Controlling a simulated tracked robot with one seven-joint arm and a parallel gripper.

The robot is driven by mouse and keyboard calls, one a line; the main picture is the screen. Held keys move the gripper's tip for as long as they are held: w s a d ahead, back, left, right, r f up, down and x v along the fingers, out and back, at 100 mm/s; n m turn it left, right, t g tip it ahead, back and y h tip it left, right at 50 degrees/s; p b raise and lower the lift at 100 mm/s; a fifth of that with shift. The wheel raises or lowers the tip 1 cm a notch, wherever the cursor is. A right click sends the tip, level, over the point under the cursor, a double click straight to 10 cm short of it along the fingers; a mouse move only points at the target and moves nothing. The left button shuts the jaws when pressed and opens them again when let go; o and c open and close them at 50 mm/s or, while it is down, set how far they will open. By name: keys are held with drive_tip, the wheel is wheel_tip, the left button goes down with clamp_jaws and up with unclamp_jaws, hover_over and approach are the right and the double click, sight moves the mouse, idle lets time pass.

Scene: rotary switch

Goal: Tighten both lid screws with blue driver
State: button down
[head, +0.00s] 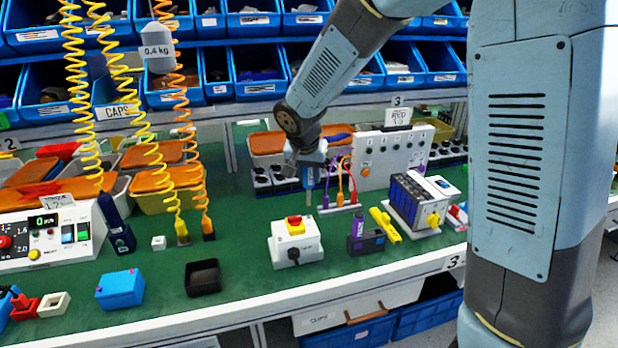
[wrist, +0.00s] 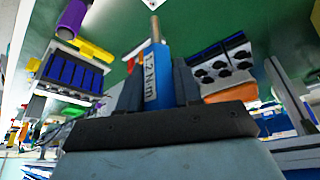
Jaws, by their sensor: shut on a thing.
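My gripper (head: 308,165) is shut on the blue driver (head: 309,184) above the back of the green bench. In the wrist view the driver's blue handle (wrist: 158,75), marked 1.2 Nm, sits between the two dark fingers (wrist: 157,88), and its metal shaft points away from my gripper. The rotary switch (head: 284,251) is a white box with a yellow and red top and a black knob on its front. It stands on the bench in front of my gripper, apart from the driver. Its lid screws are too small to make out.
A purple driver (head: 357,226) stands in a dark holder, with a yellow tool (head: 385,224) beside it. A black tray (head: 203,278) and a blue box (head: 120,289) sit to the left. Coiled hoses (head: 187,130) hang at the left. A panel with cables (head: 388,158) stands behind.

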drive_tip(key=shift+r, duration=1)
drive_tip(key=shift+a, duration=0.1)
